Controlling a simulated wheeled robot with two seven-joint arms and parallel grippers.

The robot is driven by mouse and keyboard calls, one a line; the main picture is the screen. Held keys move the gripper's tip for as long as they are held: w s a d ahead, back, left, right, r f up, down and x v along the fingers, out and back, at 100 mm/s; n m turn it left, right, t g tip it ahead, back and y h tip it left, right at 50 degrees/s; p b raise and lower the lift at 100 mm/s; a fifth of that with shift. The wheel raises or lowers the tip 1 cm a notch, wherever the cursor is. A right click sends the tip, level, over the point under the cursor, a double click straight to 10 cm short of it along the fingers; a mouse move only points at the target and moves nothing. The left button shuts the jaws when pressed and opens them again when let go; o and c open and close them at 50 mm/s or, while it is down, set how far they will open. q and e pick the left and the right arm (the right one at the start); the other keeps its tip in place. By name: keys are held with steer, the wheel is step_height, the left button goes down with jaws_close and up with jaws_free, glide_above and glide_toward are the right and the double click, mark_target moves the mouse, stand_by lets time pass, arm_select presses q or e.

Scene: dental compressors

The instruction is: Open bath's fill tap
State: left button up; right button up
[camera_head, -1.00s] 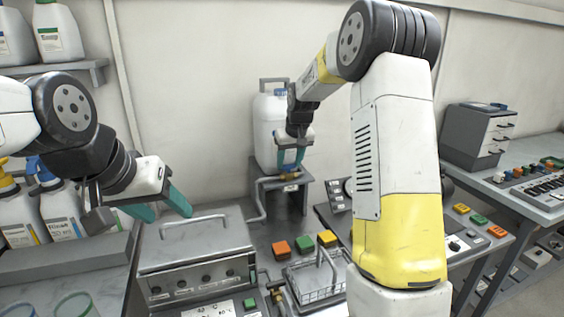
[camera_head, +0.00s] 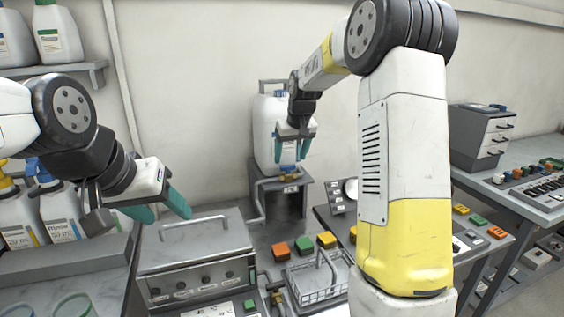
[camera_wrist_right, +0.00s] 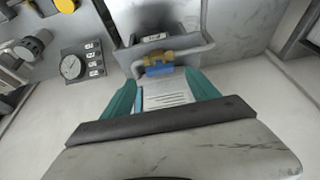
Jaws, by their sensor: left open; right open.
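The brass tap (camera_head: 289,177) with a blue handle sits on the pipe at the front of a stand, below a white canister (camera_head: 268,130). The right wrist view shows its brass body (camera_wrist_right: 160,57) and blue handle (camera_wrist_right: 159,70) clearly. My right gripper (camera_head: 291,151) is open and empty just above the tap, in front of the canister. In the wrist view its teal fingers (camera_wrist_right: 163,92) point towards the tap, one to each side, apart from it. The lidded metal bath (camera_head: 197,243) stands at lower left. My left gripper (camera_head: 160,210) is open and empty above its left side.
A pipe (camera_head: 256,200) runs down from the tap towards the bath. A second brass tap (camera_head: 277,297) is by the wire basket (camera_head: 318,282). Coloured buttons (camera_head: 303,244) lie behind the basket. A dial panel (camera_wrist_right: 78,63) shows left in the wrist view.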

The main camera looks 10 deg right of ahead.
steer(key=shift+v, duration=2.05)
steer(key=shift+s, duration=0.1)
steer(key=s+r, duration=0.5)
steer(key=s, duration=0.6)
steer(key=s+f+m+t+y, duration=0.1)
steer(key=s+f, duration=0.1)
steer(key=s, duration=2.1)
steer(key=shift+f+m+t, duration=0.3)
steer(key=shift+m+t, duration=0.1)
